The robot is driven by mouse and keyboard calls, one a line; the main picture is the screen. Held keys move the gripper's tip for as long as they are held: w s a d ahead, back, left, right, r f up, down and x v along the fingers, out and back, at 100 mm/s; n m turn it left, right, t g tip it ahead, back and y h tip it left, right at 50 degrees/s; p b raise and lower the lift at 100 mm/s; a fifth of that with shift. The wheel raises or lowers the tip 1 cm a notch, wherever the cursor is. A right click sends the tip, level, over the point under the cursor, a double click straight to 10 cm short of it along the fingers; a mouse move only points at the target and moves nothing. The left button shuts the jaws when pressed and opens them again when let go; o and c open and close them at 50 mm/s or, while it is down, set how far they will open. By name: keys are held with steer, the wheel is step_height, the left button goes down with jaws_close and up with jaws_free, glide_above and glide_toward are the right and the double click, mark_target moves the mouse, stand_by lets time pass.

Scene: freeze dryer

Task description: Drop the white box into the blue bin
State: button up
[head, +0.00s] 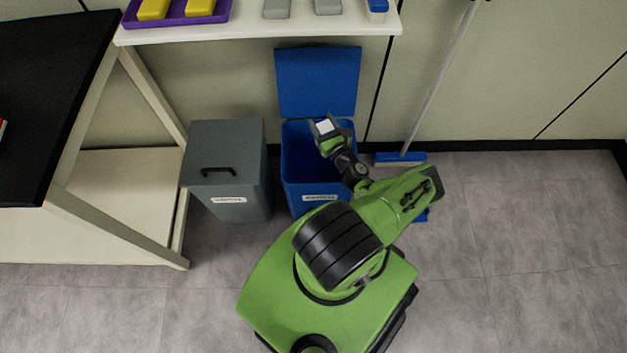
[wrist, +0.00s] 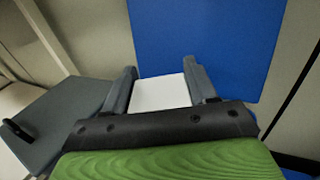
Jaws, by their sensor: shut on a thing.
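The white box (head: 324,127) is held between the fingers of my gripper (head: 324,126), above the mouth of the blue bin (head: 308,196). The bin stands on the floor with its blue lid (head: 317,80) raised upright behind it. In the wrist view, the white box (wrist: 160,93) sits between the two grey fingers of my gripper (wrist: 160,85), with the blue lid (wrist: 215,40) behind it. My gripper is shut on the box. The bottom of the bin is hidden.
A grey bin (head: 226,172) with a closed, handled lid stands just left of the blue bin. A white shelf (head: 250,30) with a purple tray (head: 178,20) is above. A broom (head: 400,158) leans at the right. A black-topped table (head: 50,90) stands at the left. Floor at right is clear.

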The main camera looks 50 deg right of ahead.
step_height(320, 180, down, 4)
steer(key=shift+r+b, duration=0.15)
steer(key=shift+b, duration=1)
steer(key=o, duration=1.1)
steer(key=shift+r, duration=0.1)
steer(key=shift+a, duration=0.1)
